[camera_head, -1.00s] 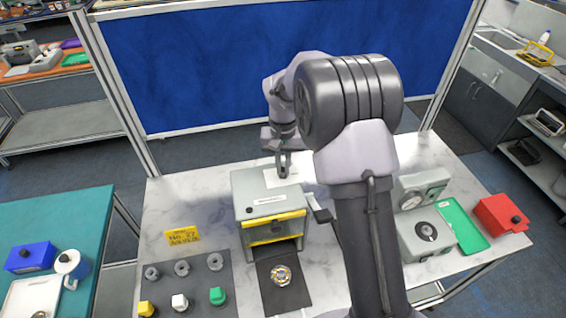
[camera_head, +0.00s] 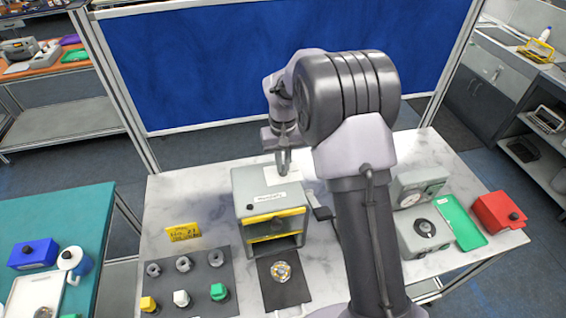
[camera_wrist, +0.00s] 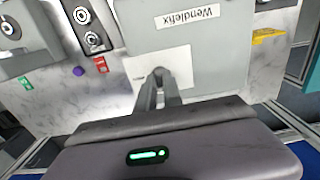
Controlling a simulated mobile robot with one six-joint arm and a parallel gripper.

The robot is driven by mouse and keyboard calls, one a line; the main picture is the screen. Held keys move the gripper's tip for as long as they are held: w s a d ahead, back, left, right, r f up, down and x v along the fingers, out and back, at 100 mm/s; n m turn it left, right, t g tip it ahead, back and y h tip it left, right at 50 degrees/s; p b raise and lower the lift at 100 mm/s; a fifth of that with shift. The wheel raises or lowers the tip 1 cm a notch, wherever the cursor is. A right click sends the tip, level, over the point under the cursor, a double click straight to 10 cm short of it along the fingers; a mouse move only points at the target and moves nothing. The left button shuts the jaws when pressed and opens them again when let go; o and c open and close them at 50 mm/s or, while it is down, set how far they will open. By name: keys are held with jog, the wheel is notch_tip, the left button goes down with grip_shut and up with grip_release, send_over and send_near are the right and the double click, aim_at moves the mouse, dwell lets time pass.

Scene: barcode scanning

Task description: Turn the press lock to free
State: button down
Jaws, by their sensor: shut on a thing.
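The press (camera_head: 270,187) is a grey box with yellow bars across its open front, in the middle of the table. It also shows in the wrist view (camera_wrist: 195,45), with a "Wendlefix" label. My gripper (camera_head: 284,168) points down at the back of the press, over a white plate (camera_head: 285,178). In the wrist view my gripper (camera_wrist: 158,76) is shut on a small grey part, seemingly the press lock, in front of the white plate (camera_wrist: 135,72). The fingers hide most of this part, so its setting cannot be read.
A round part (camera_head: 281,272) lies on a dark mat in front. A knob panel (camera_head: 190,282) and yellow sign (camera_head: 183,232) are left. A dial unit (camera_head: 422,232), green tray (camera_head: 460,222) and red box (camera_head: 497,212) are right.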

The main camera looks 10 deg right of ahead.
jog(key=c, duration=1.5)
grip_release()
notch_tip(320, 180, up, 18)
jog(key=shift+f+p, duration=0.25)
jog(key=shift+p, duration=0.65)
jog(key=shift+f, duration=0.1)
jog(key=s+a+f+m+t+b, duration=0.1)
jog(key=s+f+t+b, duration=0.1)
jog(key=s+f+b, duration=0.6)
jog(key=s+a+f+m+t+y+b, duration=0.1)
jog(key=s+f+m+t+b, duration=0.1)
jog(key=s+f+b, duration=0.7)
jog(key=s+a+f+m+t+y+b, duration=0.1)
jog(key=s+a+f+b, duration=0.1)
jog(key=s+f+b, duration=0.6)
jog(key=shift+s+f+m+t+b, duration=0.1)
jog(key=shift+s+m+t+b, duration=0.1)
jog(key=shift+s+b, duration=1.1)
jog(key=shift+s+f+m+t+b, duration=0.1)
jog(key=shift+s+t+b, duration=0.1)
jog(key=shift+s+b, duration=1.1)
